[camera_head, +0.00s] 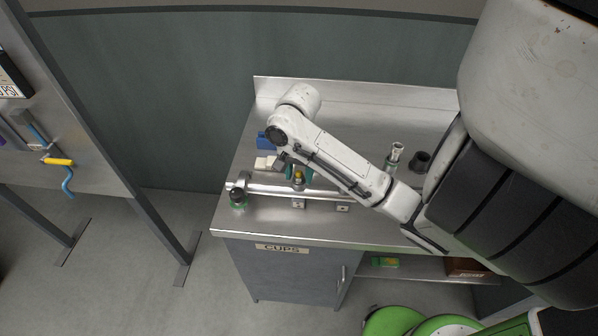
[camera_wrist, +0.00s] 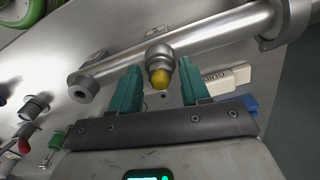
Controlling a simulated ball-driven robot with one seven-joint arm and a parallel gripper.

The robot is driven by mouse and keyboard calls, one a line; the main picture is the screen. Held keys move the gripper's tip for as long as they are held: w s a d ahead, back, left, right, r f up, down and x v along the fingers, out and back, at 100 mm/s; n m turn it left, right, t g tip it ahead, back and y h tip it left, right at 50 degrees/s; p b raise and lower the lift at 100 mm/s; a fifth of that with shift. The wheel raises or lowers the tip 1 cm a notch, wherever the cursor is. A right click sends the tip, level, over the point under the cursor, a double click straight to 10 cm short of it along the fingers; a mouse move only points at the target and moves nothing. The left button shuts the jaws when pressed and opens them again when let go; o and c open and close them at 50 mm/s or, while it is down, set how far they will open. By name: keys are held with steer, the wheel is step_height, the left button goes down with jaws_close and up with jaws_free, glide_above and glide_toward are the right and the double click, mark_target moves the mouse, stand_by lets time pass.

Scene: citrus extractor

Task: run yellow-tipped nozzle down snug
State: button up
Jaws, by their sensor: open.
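The yellow-tipped nozzle (camera_wrist: 160,76) is a grey metal fitting with a yellow end, standing on the steel pipe (camera_wrist: 215,32). In the head view the nozzle (camera_head: 299,176) shows on the pipe (camera_head: 265,188) near the counter's front. My gripper (camera_wrist: 159,68) is open, with one teal finger on each side of the nozzle. In the wrist view there is a visible gap between each finger and the nozzle. In the head view my gripper (camera_head: 299,173) is partly hidden by my arm. How snugly the nozzle sits cannot be told.
A blue block (camera_head: 265,141) and a white block (camera_head: 264,162) lie behind the pipe. A metal fitting (camera_head: 394,154) and a black cup (camera_head: 420,161) stand to the right. The steel counter (camera_head: 262,225) is bare along its front.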

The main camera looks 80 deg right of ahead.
steer(key=shift+n, duration=0.7)
steer(key=shift+n, duration=0.9)
steer(key=shift+n, duration=0.9)
steer(key=shift+n, duration=0.8)
